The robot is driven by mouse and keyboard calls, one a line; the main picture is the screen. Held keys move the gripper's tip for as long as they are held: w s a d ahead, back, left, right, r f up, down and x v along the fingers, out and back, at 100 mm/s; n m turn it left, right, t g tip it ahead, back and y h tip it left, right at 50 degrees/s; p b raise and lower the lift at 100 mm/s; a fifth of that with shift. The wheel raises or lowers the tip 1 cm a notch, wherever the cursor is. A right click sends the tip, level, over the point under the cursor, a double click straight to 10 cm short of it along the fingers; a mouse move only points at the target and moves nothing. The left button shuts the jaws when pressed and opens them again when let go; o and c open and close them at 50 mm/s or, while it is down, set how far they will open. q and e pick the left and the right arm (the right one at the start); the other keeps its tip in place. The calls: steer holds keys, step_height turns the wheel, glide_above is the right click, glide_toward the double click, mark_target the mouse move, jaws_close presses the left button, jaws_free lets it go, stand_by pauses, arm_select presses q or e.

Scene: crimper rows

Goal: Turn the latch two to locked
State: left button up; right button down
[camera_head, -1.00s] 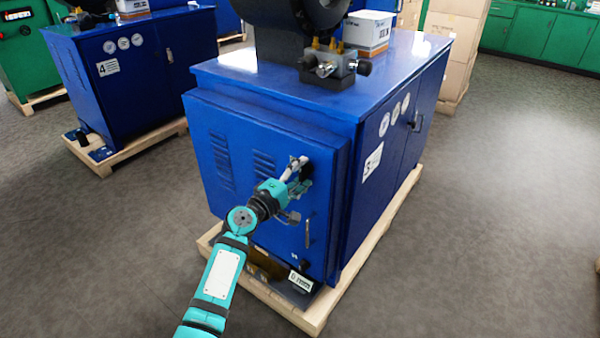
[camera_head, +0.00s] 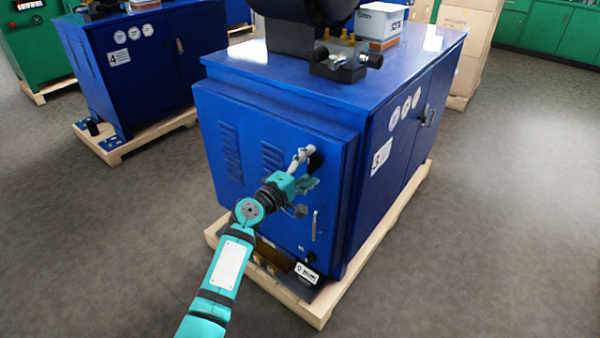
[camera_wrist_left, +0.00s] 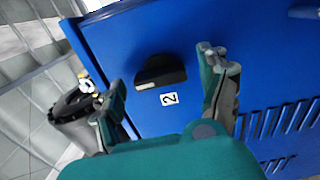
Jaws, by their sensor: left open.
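Latch two is a black knob (camera_wrist_left: 160,72) on the blue cabinet door, with a white "2" label (camera_wrist_left: 168,98) beside it in the left wrist view. A pale mark shows on the knob's near face. In the head view the dark knob (camera_head: 316,160) is partly hidden by my left gripper (camera_head: 305,168). My left gripper (camera_wrist_left: 160,72) is open, its fingers on either side of the knob in the wrist view. No contact is clear, and the gap in depth is hard to judge. My right gripper is not in view.
The blue machine (camera_head: 290,85) stands on a wooden pallet (camera_head: 318,312). A metal handle (camera_head: 314,225) and a lower black knob (camera_head: 309,257) are on the same door. Vent slots (camera_wrist_left: 285,120) lie beside the right finger. Another blue machine (camera_head: 95,80) stands at left. Floor at right is clear.

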arm_select(q)
steer(key=v, duration=1.1)
steer(key=shift+s+a, duration=0.25)
steer(key=shift+s, duration=0.05)
